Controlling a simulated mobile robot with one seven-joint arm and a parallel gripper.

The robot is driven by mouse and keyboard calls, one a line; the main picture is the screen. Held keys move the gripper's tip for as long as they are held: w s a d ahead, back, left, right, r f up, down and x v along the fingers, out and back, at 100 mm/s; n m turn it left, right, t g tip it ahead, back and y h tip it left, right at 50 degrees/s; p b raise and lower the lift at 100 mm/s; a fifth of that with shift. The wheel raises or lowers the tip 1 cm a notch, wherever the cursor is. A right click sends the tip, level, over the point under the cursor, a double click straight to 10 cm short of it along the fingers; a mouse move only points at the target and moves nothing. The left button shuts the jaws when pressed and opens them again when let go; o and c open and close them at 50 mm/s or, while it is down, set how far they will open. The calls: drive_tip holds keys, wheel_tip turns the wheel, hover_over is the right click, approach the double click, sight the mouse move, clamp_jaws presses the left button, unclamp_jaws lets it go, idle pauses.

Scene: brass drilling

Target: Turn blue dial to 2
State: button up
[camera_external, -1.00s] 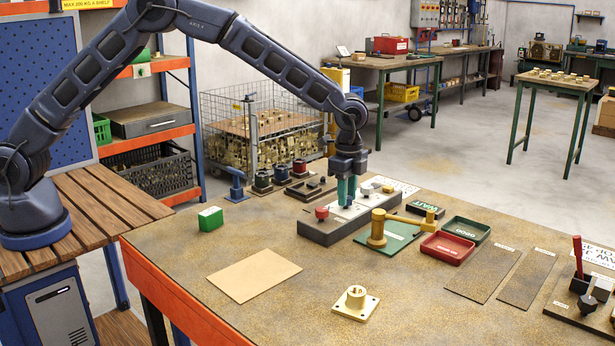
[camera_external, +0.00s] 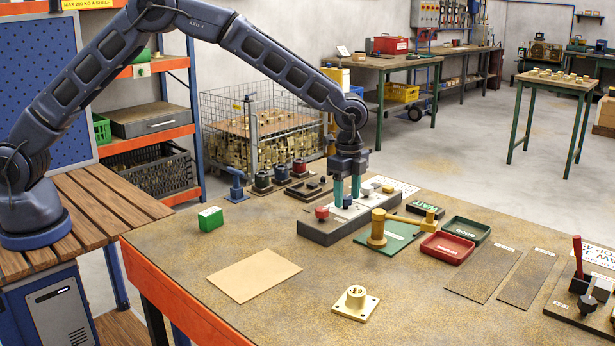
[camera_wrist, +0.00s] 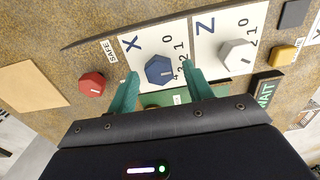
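The blue dial (camera_wrist: 159,70) is a many-sided knob on a white plate marked X (camera_wrist: 131,43); it sits between my fingertips in the wrist view. A pale pointer line shows on its top, with printed digits to its right; exactly which digit it points at I cannot tell. My gripper (camera_wrist: 160,73) has its two green fingers apart, with a visible gap on each side of the dial. In the external view my gripper (camera_external: 347,194) points straight down over the dark control box (camera_external: 318,230), and the blue dial (camera_external: 347,202) shows partly between the fingers.
A red knob (camera_wrist: 92,84) lies left of the dial and a grey-white dial (camera_wrist: 237,56) on the Z plate lies right. A yellow button (camera_wrist: 283,55) and a WAIT sign (camera_wrist: 264,92) are further right. A brass handle (camera_external: 378,228) stands close by the box.

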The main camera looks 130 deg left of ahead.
sight(347, 197)
wheel_tip(347, 197, up, 11)
drive_tip(key=shift+f, duration=0.15)
idle(0.5)
idle(0.4)
